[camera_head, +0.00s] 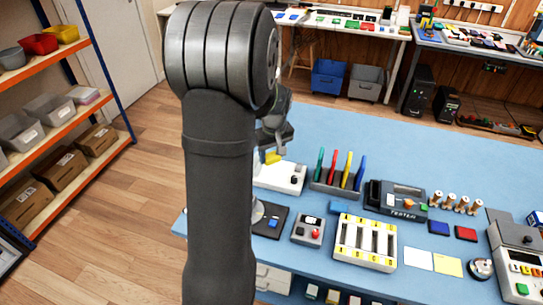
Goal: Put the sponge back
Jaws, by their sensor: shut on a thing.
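My gripper (276,149) hangs over the left part of the blue workbench, partly behind my own arm. A small yellow piece (270,158), which looks like the sponge, shows at the fingertips. My gripper is shut on it, just above or in front of a white tray-like unit (287,180) with dark spots. My arm hides the left side of the piece and of the unit. I cannot tell whether the piece touches the unit.
Close to the right stand a rack of coloured tools (338,178) and a tester (396,199). A dark pad (270,221), a grey box with a red button (308,230) and a white slotted tray (364,243) lie in front. The back of the blue bench (400,145) is clear.

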